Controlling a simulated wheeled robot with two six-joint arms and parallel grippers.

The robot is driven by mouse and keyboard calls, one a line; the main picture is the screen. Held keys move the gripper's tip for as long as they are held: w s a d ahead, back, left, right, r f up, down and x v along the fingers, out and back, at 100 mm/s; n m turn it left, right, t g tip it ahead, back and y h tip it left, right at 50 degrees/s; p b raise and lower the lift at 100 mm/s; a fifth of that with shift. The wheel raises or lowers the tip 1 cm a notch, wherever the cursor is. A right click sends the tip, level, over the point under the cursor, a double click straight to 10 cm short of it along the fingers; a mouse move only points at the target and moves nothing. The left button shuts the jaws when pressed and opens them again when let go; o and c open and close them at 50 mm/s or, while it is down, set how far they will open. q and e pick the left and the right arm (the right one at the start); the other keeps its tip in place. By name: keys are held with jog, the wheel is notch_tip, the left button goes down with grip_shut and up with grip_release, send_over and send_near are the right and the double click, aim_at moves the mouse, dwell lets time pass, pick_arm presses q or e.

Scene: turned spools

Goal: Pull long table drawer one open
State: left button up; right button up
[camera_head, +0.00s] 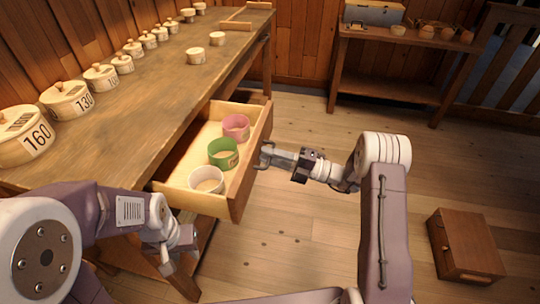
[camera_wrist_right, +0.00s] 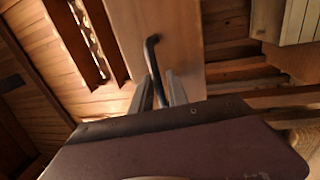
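The long table (camera_head: 130,98) has one drawer (camera_head: 248,170) pulled well out from its front. Pink (camera_head: 236,127), green (camera_head: 222,152) and white (camera_head: 207,180) round containers stand inside it. My right gripper (camera_head: 266,156) is at the drawer front's outer face. In the right wrist view the dark bar handle (camera_wrist_right: 153,60) runs down between the fingers of my right gripper (camera_wrist_right: 160,88), which look closed around it. My left gripper (camera_head: 178,243) hangs low at the near side of the drawer, empty as far as I see; its fingers are unclear.
Lidded round boxes, some numbered, such as the 160 box (camera_head: 24,135), line the tabletop. A side table (camera_head: 400,37) with a grey case (camera_head: 373,12) and bowls stands at the back. A brown cabinet (camera_head: 465,245) stands on the floor at right. Floor before the drawer is partly clear.

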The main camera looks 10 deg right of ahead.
jog(key=shift+d, duration=0.15)
jog(key=p+v, duration=0.2)
jog(key=v, duration=0.6)
jog(key=shift+s+d, duration=0.15)
jog(key=shift+d, duration=0.2)
jog(key=shift+f, duration=0.1)
